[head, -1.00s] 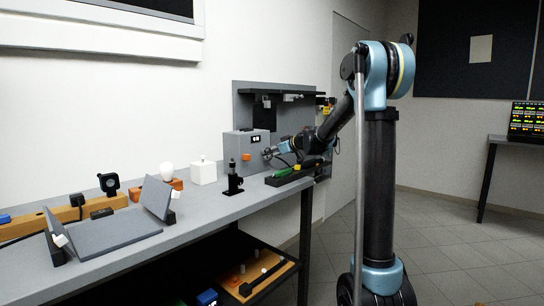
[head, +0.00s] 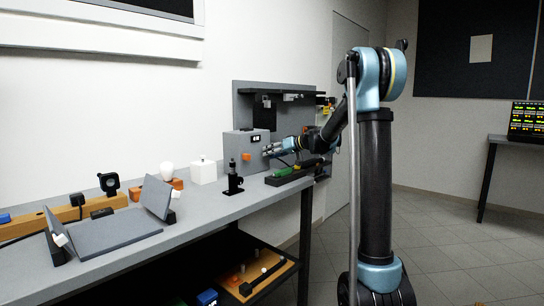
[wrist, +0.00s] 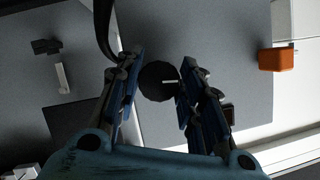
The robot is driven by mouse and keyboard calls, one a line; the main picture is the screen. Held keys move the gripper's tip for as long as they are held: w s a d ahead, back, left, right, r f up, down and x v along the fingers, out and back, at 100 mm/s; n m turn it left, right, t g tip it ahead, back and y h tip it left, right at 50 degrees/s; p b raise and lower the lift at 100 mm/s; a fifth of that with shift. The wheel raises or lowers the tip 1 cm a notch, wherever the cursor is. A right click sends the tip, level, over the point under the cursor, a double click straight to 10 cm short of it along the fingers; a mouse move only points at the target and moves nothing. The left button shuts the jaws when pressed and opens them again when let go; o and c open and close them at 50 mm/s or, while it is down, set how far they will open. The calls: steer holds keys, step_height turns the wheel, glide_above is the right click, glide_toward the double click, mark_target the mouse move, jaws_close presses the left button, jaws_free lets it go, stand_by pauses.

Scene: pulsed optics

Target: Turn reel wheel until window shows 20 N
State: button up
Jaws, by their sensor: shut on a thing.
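The reel wheel (wrist: 155,82) is a dark round disc with a pale radial mark, seen in the wrist view. My gripper's blue fingers (wrist: 160,76) are on either side of it and shut on it. In the head view, my gripper (head: 266,151) reaches the right side of a grey box (head: 238,141) on the bench, and the wheel is hidden there. A small dark window (head: 256,138) with white characters is on the box's face. The characters are too small to read.
A black post mount (head: 233,180) stands in front of the box. A dark tray with a green-handled tool (head: 283,172) lies below my gripper.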

steer(key=m+y, duration=0.1)
steer(key=m, duration=0.1)
steer(key=m+g+y, duration=0.1)
steer(key=m, duration=0.1)
steer(key=shift+w+d+m, duration=0.15)
steer(key=shift+w+m, duration=0.05)
steer(key=shift+m, duration=0.1)
steer(key=m+y, duration=0.1)
steer(key=m, duration=0.1)
steer(key=m+y, duration=0.2)
steer(key=m, duration=0.1)
steer(key=shift+f+g, duration=0.1)
steer(key=shift+g, duration=0.3)
steer(key=shift+m, duration=0.3)
steer(key=o, duration=1.1)
steer(key=shift+d+f, duration=0.1)
steer(key=shift+c, duration=0.2)
